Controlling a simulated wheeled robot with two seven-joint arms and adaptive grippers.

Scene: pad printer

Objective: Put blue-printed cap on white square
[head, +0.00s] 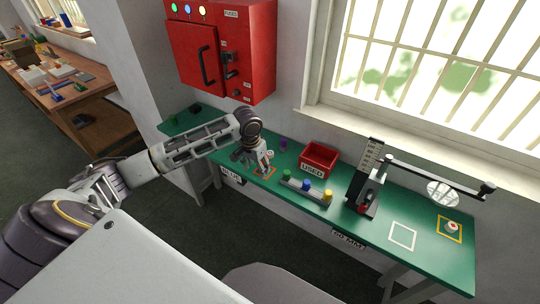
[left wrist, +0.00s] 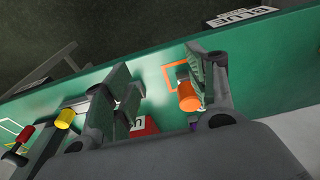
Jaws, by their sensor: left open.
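A small white cap (head: 452,227) with a reddish mark sits inside the yellow square outline (head: 438,235) at the right end of the green bench. I see no blue print on it at this size. The white square outline (head: 391,241) lies left of it and is empty. My left gripper (head: 256,167) is open and low over the orange square outline (head: 270,174), far from the cap. In the left wrist view, an orange cylinder (left wrist: 188,97) shows beside the inner side of one finger; I cannot tell whether they touch. My right gripper is not in view.
The pad printer (head: 366,183) stands between the gripper and the white square. A rack (head: 303,193) with green, blue and yellow pieces and a red USED bin (head: 319,158) lie nearer. A purple piece (head: 283,144) is behind the gripper. A red cabinet (head: 220,50) hangs above.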

